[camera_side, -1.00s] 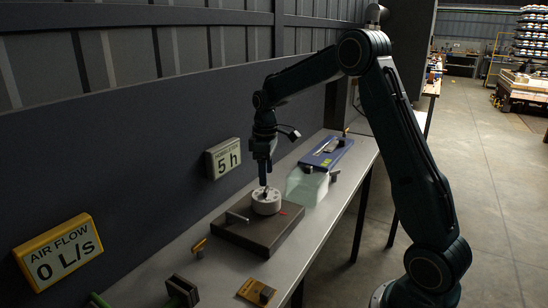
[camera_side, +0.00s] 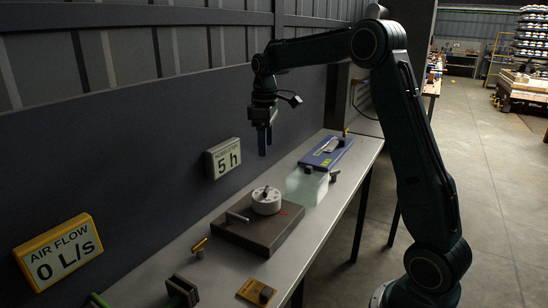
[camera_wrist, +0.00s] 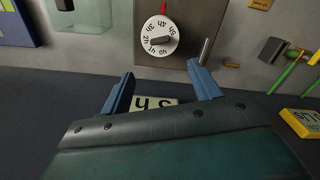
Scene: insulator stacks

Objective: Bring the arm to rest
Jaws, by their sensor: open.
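My gripper (camera_side: 264,143) hangs in the air, fingers down, above and apart from a white round dial (camera_side: 266,203) on a dark brown block (camera_side: 245,228). In the wrist view, the two blue fingers of my gripper (camera_wrist: 161,72) stand apart with nothing between them. The dial (camera_wrist: 160,36) shows ahead of the fingertips, with hour marks and a dark handle across its face. A red mark (camera_wrist: 163,8) sits beside the dial's rim.
A wall sign reading 5 h (camera_side: 224,158) stands near my gripper, and an AIR FLOW 0 L/s sign (camera_side: 60,250) is at left.

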